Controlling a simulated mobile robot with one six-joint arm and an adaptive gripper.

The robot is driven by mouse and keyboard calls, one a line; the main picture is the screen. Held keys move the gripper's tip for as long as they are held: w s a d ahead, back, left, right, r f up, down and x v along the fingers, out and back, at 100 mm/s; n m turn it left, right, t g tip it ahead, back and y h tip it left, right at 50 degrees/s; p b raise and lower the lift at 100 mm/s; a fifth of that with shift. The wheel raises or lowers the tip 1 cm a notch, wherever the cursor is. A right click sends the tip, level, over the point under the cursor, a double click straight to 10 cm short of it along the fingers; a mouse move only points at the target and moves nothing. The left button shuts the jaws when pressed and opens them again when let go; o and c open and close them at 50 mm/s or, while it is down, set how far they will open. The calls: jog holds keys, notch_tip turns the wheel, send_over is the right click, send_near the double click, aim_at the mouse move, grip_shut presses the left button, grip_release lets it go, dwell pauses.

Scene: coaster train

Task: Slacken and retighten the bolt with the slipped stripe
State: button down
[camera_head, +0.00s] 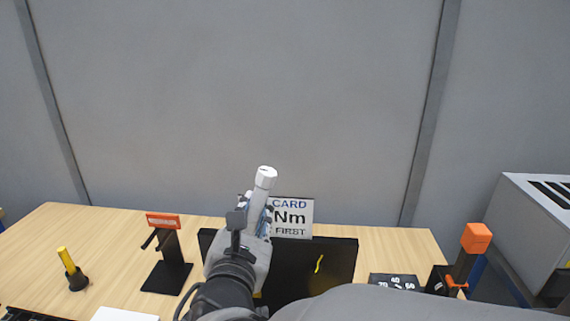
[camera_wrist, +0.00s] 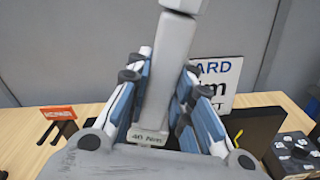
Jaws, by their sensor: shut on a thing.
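My gripper (camera_head: 258,214) is shut on a grey tool (camera_head: 265,178), which stands up and tilts slightly right above the fingers. In the wrist view the tool (camera_wrist: 168,75) is clasped between the blue-padded fingers (camera_wrist: 158,110), and a small tag reading "40 Nm" (camera_wrist: 147,137) shows at its lower part. A black panel (camera_head: 340,250) stands on the table behind and right of my gripper, with a yellow mark (camera_head: 319,264) on it. My arm hides part of the panel. I cannot make out any bolt or slipped stripe.
A card sign (camera_head: 291,217) reading "CARD Nm FIRST" stands behind the panel. Left are an orange-topped black stand (camera_head: 165,222) and a yellow-handled item (camera_head: 66,261). Right are a numbered black block (camera_head: 393,281) and an orange cube (camera_head: 476,237) on a post. The table's back left (camera_head: 100,225) is clear.

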jog(key=shift+a+r+n+p, duration=0.3)
jog(key=shift+a, duration=0.15)
jog(key=shift+s+a, duration=0.2)
jog(key=shift+s, duration=2)
